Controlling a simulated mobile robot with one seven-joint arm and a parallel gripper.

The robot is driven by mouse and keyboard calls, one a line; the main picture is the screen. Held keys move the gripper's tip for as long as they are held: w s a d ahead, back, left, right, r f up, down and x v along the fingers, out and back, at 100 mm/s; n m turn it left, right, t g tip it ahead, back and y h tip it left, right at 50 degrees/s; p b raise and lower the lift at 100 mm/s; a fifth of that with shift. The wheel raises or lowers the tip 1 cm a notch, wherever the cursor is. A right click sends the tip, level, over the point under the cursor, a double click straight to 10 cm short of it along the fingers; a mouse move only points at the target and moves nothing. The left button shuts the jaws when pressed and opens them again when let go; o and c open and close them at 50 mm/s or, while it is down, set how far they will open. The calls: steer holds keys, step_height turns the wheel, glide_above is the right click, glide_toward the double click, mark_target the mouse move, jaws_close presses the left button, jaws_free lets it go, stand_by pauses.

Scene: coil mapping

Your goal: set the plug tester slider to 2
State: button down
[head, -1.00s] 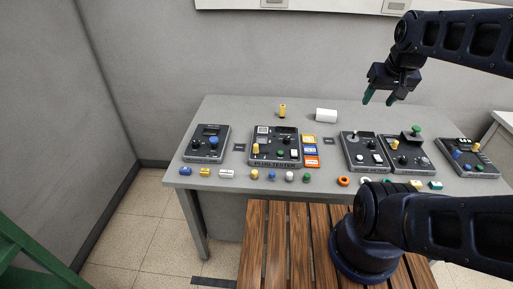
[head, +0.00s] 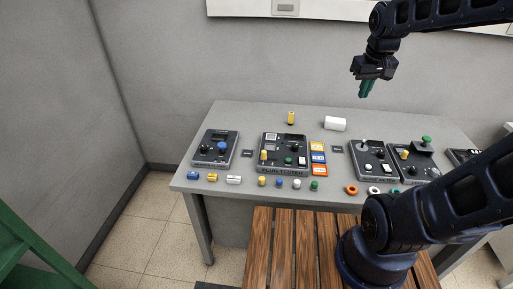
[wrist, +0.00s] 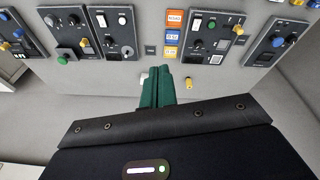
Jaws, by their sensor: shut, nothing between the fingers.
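The plug tester (head: 284,166) is a dark panel lying on the grey table, left of the table's middle. It has a white label square, black knobs, a green button, a white switch and a yellow handle (head: 264,155) on its left side, perhaps the slider. Scale marks are too small to read. The plug tester also shows upside down at the top of the wrist view (wrist: 217,46), with the yellow handle at its right (wrist: 239,30). My gripper (head: 366,93) has green fingers, shut and empty, high above the table's back edge, right of the tester.
Other dark panels stand on the table (head: 190,187): one with a blue knob (head: 217,150) at left, several at right. Orange, blue and yellow cards (head: 318,158) lie beside the tester. A yellow cylinder (head: 291,118) and white roll (head: 335,124) stand behind. Small coloured parts line the front.

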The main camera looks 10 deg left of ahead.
steer(key=w+a+f+n+g+h, duration=0.1)
steer(key=w+a+f+n, duration=0.2)
steer(key=w+a, duration=0.45)
steer(key=w+a+f+n+g+h, duration=0.1)
steer(key=w+a+f+n+g, duration=0.25)
steer(key=a, duration=0.75)
steer(key=w+a+f+n+h, duration=0.1)
steer(key=a+f+n, duration=0.1)
steer(key=a+f, duration=0.7)
steer(key=a+f+n+h, duration=0.1)
steer(key=a+f+n, duration=0.2)
steer(key=a+f, duration=0.5)
steer(key=a, duration=0.5)
steer(key=shift+w+a+f, duration=0.2)
steer(key=shift+w+f, duration=0.2)
steer(key=shift+n+t, duration=0.25)
